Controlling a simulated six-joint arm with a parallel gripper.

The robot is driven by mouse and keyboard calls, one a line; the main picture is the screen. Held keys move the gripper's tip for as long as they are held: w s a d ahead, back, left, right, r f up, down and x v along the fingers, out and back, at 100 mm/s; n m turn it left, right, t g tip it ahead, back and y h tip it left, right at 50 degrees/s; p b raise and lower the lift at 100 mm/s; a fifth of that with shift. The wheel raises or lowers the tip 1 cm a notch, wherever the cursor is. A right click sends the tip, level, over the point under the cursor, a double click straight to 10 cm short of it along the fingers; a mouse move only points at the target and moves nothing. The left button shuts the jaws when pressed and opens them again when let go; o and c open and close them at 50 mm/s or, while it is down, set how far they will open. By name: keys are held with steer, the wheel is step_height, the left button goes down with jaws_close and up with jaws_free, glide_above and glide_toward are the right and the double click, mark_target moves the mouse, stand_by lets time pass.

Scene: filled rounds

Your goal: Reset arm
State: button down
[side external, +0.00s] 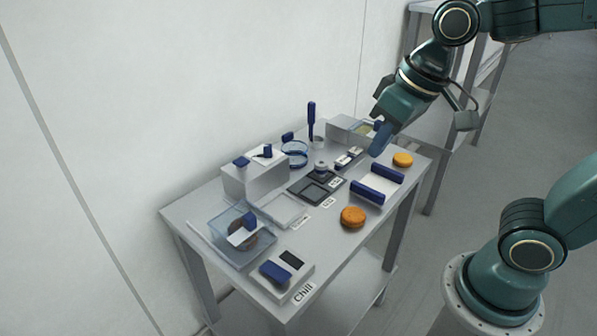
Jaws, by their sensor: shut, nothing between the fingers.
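My gripper (379,138) is at the upper right of the side external view, above the far right part of the grey table (345,244). Its fingers point down and are together, with nothing seen between them. It looks apart from the things on the table, though its exact height is hard to tell. One orange-brown round (352,217) lies near the table's front edge. Another round (402,160) lies at the far right end. A white pad with two blue bars (377,184) lies between the two rounds.
A clear bin (214,236) with something brown inside stands at the left, near a device labelled "Chill" (287,276). Grey blocks (256,182), a dark tray (316,187) and an upright blue-handled tool (311,117) fill the middle and back. A wall runs behind.

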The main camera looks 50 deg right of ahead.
steer(key=s+d+t, duration=0.1)
steer(key=s+d, duration=0.2)
steer(key=s, duration=0.4)
steer(key=shift+d+r+t+h, duration=0.3)
steer(key=shift+r, duration=0.1)
